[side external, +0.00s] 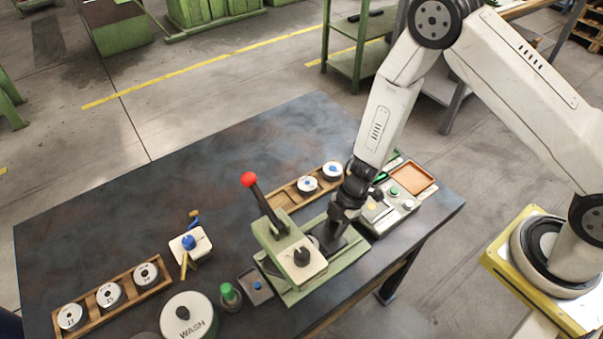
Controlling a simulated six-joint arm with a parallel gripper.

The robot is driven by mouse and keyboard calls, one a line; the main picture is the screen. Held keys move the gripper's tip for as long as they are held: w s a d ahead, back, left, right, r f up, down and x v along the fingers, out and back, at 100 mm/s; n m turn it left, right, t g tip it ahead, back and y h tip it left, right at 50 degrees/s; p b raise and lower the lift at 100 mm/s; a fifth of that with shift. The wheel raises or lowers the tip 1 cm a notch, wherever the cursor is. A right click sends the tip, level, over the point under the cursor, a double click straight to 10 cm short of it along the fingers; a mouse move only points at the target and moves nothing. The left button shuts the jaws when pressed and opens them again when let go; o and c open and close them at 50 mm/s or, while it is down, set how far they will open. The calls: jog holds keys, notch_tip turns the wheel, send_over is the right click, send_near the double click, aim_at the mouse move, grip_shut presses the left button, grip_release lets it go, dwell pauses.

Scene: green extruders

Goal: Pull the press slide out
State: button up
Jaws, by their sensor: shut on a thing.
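The green hand press (283,252) stands near the front edge of the dark table, with its lever (264,205) tilted up and left to a red ball knob. Its pale green base reaches right and back under my gripper. My gripper (333,236) points down at the right side of the press and is shut on the press slide, low over the base. The fingers and wrist hide most of the slide, so how far it sits out of the press cannot be told. A small round pale part shows between the press head and the fingers.
A wooden rack (300,190) with white discs lies behind the press. A grey control box (388,210) stands close to the right of my gripper. A small tray (256,286), a green bottle (230,296) and a WASH pot (188,318) are to the left. The table's back left is clear.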

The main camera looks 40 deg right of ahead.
jog(key=shift+d, duration=1.8)
jog(key=o, duration=0.9)
jog(key=shift+d, duration=0.1)
jog(key=shift+r, duration=0.15)
jog(key=shift+r, duration=2.1)
jog(key=shift+r, duration=0.2)
jog(key=shift+r, duration=1.8)
